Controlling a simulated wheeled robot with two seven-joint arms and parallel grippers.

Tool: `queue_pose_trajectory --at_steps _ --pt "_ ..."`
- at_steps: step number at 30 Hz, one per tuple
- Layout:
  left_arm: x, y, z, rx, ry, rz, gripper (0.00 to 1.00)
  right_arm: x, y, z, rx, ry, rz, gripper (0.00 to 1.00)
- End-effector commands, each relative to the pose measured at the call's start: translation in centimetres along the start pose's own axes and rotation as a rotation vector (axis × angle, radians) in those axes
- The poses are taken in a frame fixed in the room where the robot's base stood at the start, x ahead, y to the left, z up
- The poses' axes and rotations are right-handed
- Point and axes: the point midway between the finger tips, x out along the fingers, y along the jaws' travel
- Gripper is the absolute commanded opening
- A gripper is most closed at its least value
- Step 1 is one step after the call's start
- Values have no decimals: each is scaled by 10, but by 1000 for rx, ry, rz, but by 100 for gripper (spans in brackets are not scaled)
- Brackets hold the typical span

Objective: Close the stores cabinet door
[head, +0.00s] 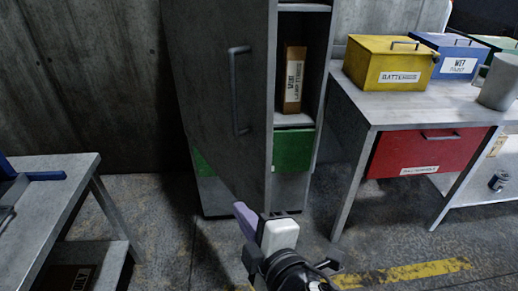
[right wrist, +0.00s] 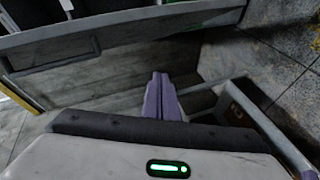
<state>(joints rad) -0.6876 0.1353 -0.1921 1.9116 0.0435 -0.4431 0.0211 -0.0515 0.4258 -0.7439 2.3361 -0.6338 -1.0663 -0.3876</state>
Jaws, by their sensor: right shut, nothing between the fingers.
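The stores cabinet door (head: 220,100) is a tall grey panel with a vertical bar handle (head: 239,90). It stands open, swung out toward me, with its free edge at the right. Right of that edge the open cabinet (head: 318,75) shows a shelf, a labelled brown box (head: 293,80) and a green bin (head: 293,150). My right gripper (head: 243,213) is shut and empty, low by the door's bottom corner. I cannot tell if it touches the door. Its purple fingers also show together in the right wrist view (right wrist: 160,97). My left gripper is not in view.
A grey bench (head: 400,110) at the right carries a yellow box (head: 389,62), a blue box (head: 455,58) and a grey cup (head: 498,82); a red drawer (head: 425,152) hangs below. A table (head: 60,195) stands at the left. The floor between is mostly clear.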

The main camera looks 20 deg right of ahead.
Motion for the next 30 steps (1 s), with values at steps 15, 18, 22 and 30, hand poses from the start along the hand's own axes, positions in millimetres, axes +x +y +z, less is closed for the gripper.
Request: queue_pose_trajectory --at_steps 15,18,22,30 --pt "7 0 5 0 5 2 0 -13 107 -10 -299 -64 308 0" --pt "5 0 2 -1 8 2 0 8 114 -9 -298 -65 308 0" --pt "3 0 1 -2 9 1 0 36 122 -9 -296 -64 307 0" --pt "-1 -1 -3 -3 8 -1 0 58 134 16 -297 -64 303 0"
